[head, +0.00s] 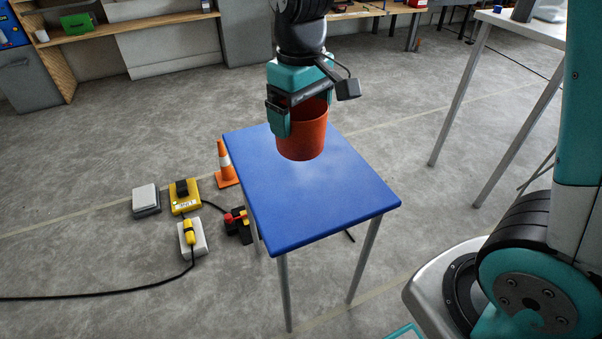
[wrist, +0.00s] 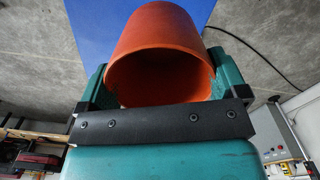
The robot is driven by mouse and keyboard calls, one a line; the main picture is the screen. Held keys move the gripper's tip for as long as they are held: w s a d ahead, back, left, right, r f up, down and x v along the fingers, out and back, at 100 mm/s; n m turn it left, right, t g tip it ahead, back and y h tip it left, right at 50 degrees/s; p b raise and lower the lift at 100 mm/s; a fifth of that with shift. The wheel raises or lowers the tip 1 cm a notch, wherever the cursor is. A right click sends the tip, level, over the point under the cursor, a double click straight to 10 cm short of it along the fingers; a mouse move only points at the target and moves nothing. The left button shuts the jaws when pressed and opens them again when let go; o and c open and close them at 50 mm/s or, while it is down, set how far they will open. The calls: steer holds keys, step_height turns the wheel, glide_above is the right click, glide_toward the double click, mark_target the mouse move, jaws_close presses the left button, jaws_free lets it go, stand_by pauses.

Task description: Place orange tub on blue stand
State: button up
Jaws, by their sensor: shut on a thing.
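The orange tub (head: 304,136) is in my gripper (head: 303,118), over the far part of the blue stand (head: 325,195) in the head view. My gripper is shut on the tub. In the wrist view the tub (wrist: 160,50) sits between the two teal fingers (wrist: 160,88), its open mouth facing the camera. The blue stand (wrist: 60,20) shows behind it. The tub looks upright. I cannot tell whether its base touches the stand top. The rest of the stand top is bare.
An orange traffic cone (head: 226,165) stands on the floor left of the stand. Yellow and grey devices (head: 184,197) and a black cable (head: 100,297) lie near it. A white table (head: 520,22) stands at the right. Grey floor (head: 100,130) is open at left.

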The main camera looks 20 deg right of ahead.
step_height(320, 180, down, 13)
steer(key=b, duration=0.3)
steer(key=shift+r, duration=0.2)
steer(key=shift+f, duration=0.1)
steer(key=o, duration=0.6)
step_height(320, 180, up, 12)
steer(key=p, duration=0.3)
steer(key=shift+s+p, duration=0.1)
steer(key=shift+p, duration=0.3)
steer(key=s+a+r+y, duration=0.1)
steer(key=s, duration=0.5)
steer(key=s+a+r+n+y, duration=0.1)
steer(key=s+a+r, duration=0.1)
steer(key=s, duration=0.4)
steer(key=s+a+r+n+y, duration=0.1)
steer(key=s+y, duration=0.1)
steer(key=s, duration=0.4)
steer(key=shift+s+a+r, duration=0.2)
steer(key=shift+a+r, duration=0.1)
